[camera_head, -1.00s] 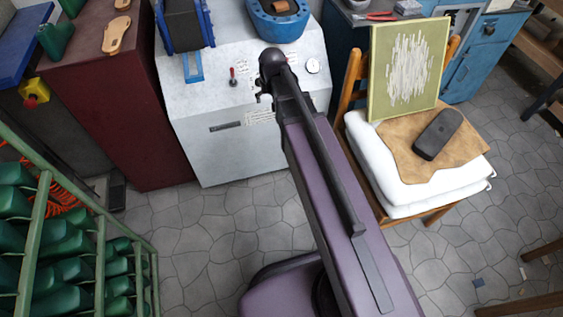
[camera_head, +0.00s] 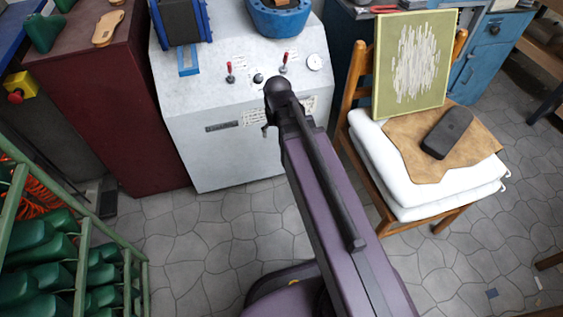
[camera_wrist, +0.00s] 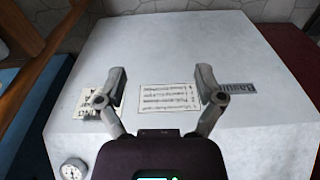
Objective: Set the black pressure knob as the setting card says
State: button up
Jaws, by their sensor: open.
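The black pressure knob (camera_head: 258,78) sits on the sloped top panel of the pale grey machine (camera_head: 205,150), between two red-tipped levers (camera_head: 229,72) (camera_head: 283,63). It is too small for me to read its setting, and it is not visible in the wrist view. Two white cards are on the front face: a wider one with several text lines (camera_wrist: 172,97) and a smaller one (camera_wrist: 88,101), partly behind a finger. Their text is not legible. My gripper (camera_wrist: 161,72) is open and empty, facing the card area. In the head view my arm mostly hides it, below the knob.
A round gauge (camera_head: 314,62) is right of the levers. A blue clamp unit (camera_head: 181,22) and a blue ring-shaped part (camera_head: 279,16) stand on the machine. A chair with white cushions (camera_head: 425,190) is at right, a dark red cabinet (camera_head: 110,110) at left.

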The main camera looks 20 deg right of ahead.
jog(key=s+f+g+b, duration=0.1)
jog(key=s+f+b, duration=0.4)
jog(key=s+f, duration=0.1)
jog(key=shift+s, duration=0.15)
dwell(0.5)
notch_tip(320, 180, up, 37)
jog(key=p, duration=3.7)
jog(key=shift+s+r, duration=0.2)
